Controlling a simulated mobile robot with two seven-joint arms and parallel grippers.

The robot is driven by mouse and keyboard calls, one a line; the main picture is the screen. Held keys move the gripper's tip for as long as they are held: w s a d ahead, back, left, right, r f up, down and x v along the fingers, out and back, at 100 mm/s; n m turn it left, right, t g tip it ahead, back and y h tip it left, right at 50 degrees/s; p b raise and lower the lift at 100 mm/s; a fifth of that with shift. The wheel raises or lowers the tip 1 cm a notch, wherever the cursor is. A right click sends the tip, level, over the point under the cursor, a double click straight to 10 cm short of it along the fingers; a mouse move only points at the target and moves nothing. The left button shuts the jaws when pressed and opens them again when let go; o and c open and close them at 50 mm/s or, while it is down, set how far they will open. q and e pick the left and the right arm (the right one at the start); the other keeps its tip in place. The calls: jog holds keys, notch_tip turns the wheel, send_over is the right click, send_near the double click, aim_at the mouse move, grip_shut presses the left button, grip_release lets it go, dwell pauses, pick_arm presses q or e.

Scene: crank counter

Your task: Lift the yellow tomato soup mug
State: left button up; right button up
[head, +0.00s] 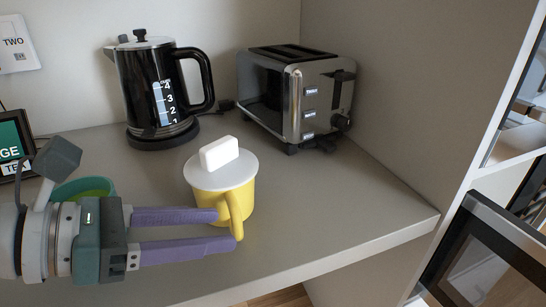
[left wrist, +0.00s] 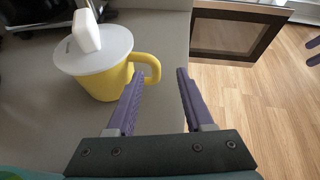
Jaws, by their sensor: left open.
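The yellow mug (head: 236,200) stands upright on the grey counter, under a white disc lid with a white block knob. Its yellow handle points toward the counter's front edge. In the left wrist view the mug (left wrist: 100,83) is at the upper left, with its handle to the right. My left gripper (head: 226,229) is open beside the mug, its purple fingers level. Its fingertips (left wrist: 160,73) are at the handle, which reaches partly into the gap; I cannot tell whether they touch. Purple fingers, apparently of my right gripper (left wrist: 313,50), are cut off at the left wrist view's right edge.
A black kettle (head: 150,95) and a chrome toaster (head: 295,100) stand behind the mug. A green cup (head: 85,188) is partly hidden by my left gripper. A dark screen (head: 12,150) is at the left. The counter (head: 330,215) is clear right of the mug, up to its edge.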

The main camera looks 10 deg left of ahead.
aim_at(238, 220)
pick_arm(q)
jog(key=x, duration=0.5)
jog(key=shift+w+a, duration=0.2)
jog(key=shift+w, duration=0.05)
jog(key=shift+c, duration=0.3)
grip_shut()
jog(key=shift+r, duration=0.2)
dwell(0.6)
